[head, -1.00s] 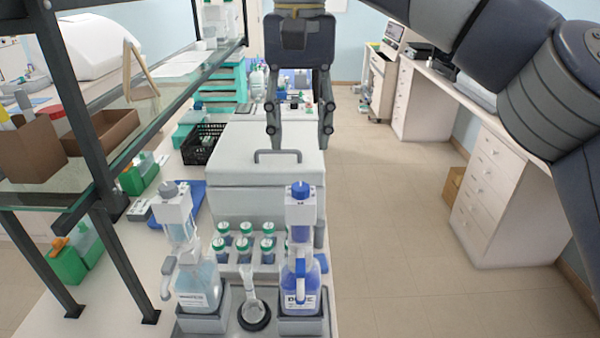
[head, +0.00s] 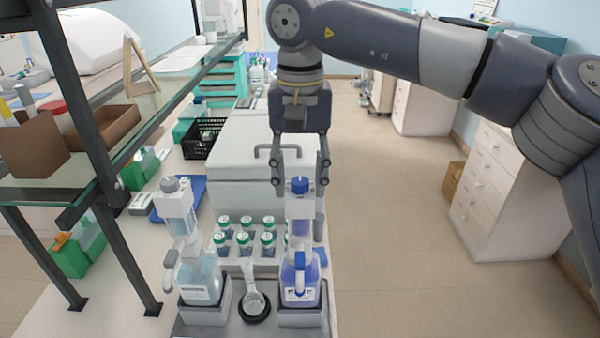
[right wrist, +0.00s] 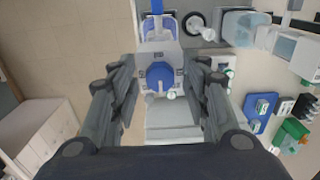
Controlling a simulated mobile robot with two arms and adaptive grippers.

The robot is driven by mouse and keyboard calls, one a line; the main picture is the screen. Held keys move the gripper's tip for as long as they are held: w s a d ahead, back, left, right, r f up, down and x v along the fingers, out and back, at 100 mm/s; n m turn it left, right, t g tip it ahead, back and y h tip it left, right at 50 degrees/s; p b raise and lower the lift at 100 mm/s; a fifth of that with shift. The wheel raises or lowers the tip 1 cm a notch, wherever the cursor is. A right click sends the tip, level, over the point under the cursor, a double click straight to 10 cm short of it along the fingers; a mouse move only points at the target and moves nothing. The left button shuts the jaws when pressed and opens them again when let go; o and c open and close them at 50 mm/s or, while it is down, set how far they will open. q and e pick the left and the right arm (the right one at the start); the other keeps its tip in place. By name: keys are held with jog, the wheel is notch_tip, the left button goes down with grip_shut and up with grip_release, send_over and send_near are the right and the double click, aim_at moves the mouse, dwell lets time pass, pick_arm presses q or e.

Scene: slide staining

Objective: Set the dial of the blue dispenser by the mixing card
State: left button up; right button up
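The blue dispenser (head: 300,276) stands in a grey holder at the front right of the bench, a bottle of blue liquid with a white pump head. Its blue dial (head: 299,185) is on top; it also shows in the right wrist view (right wrist: 160,76). My right gripper (head: 300,190) points down over the dispenser, its fingers apart on either side of the dial; in the right wrist view (right wrist: 162,82) gaps remain between fingers and dial. No mixing card can be made out for certain. My left gripper is not in view.
A second dispenser (head: 200,275) with a grey dial stands to the left, a small clear vessel (head: 253,303) between them. Several green-capped tubes (head: 268,240) stand behind, before a white box with a handle (head: 260,160). A glass shelf (head: 75,170) rises at the left.

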jog(key=c, duration=0.8)
grip_shut()
jog(key=shift+m, duration=0.3)
jog(key=m, duration=0.3)
jog(key=shift+a+m, duration=0.1)
jog(key=shift+m, duration=0.2)
jog(key=m, duration=0.4)
jog(key=shift+m, duration=0.3)
jog(key=m, duration=0.4)
jog(key=shift+w+a+m, duration=0.1)
jog(key=shift+m, duration=0.2)
jog(key=shift+w+m+b, duration=0.1)
jog(key=shift+m+b, duration=0.2)
jog(key=shift+m, duration=2)
jog(key=shift+r, duration=0.1)
